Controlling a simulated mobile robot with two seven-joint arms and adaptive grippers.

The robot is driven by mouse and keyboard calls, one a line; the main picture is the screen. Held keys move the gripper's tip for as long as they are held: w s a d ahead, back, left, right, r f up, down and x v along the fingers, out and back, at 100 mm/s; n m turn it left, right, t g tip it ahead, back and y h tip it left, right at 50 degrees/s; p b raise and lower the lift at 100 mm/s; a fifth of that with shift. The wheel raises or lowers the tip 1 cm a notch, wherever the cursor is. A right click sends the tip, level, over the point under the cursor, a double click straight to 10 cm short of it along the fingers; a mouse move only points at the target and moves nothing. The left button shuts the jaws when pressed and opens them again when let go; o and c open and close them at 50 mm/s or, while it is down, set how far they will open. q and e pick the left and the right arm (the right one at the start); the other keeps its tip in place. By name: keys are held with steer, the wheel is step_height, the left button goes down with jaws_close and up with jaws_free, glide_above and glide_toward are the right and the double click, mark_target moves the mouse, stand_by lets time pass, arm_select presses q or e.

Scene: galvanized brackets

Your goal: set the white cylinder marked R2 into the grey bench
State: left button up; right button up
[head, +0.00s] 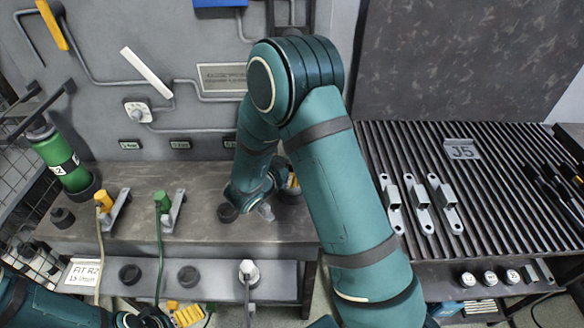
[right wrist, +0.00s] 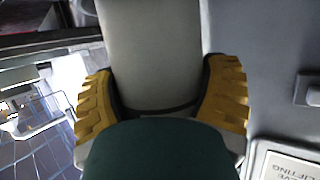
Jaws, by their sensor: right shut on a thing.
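My right gripper (right wrist: 163,90) has its yellow ridged fingers on both sides of a pale, whitish-grey cylinder (right wrist: 150,50) and is shut on it. No R2 mark shows on the visible side. In the head view the right arm covers most of this gripper (head: 292,183), and the cylinder is mostly hidden; it cannot be told whether it touches the bench.
A green cylinder (head: 60,158) stands in a collar at the bench's left end. Yellow (head: 103,200) and green (head: 162,201) plugs with cords stand on the bench. A card (head: 83,272) reads "FIT R2". Metal brackets (head: 419,203) lie on the ribbed surface (head: 470,225) at right.

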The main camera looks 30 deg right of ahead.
steer(key=shift+s+f, duration=0.15)
steer(key=shift+f, duration=0.2)
steer(key=o, duration=1.2)
steer(key=shift+c, duration=0.2)
steer(key=shift+s+f, duration=0.15)
steer(key=shift+f, duration=0.05)
steer(key=r+v, duration=0.1)
steer(key=v, duration=1.1)
steer(key=shift+w, duration=0.3)
steer(key=shift+r, duration=0.1)
